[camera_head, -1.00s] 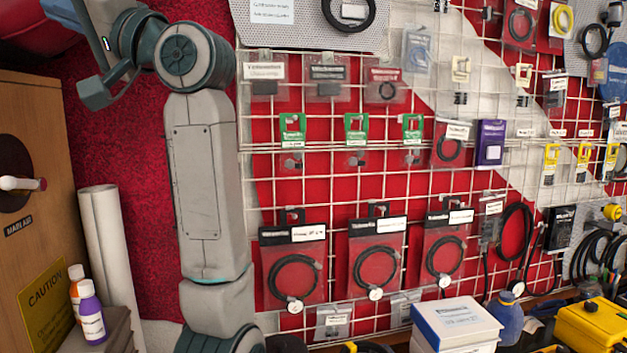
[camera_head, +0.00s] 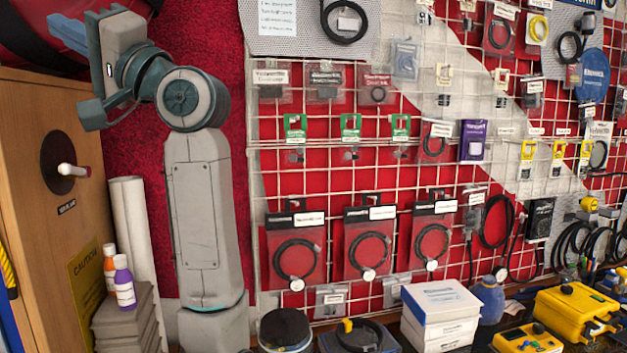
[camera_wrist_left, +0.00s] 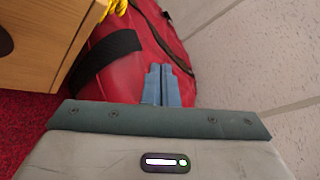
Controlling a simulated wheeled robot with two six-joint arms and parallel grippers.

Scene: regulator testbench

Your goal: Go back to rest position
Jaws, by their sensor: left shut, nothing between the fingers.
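My left arm rises at the left of the head view, and its left gripper (camera_head: 68,32) is at the top left, raised in front of the red wall and pointing left. Its blue fingers also show in the left wrist view (camera_wrist_left: 161,85), close together with nothing between them. A red bag (camera_wrist_left: 120,60) with a black strap lies beyond the fingertips in that view, and I see no sign of contact. My right gripper is in neither view.
A wooden cabinet (camera_head: 50,165) stands at the left, with bottles (camera_head: 124,285) on grey stacked boxes (camera_head: 128,322) beside it. A wire grid (camera_head: 400,184) of hanging packets fills the middle and right. White boxes (camera_head: 440,305) and a yellow device (camera_head: 577,308) stand at the lower right.

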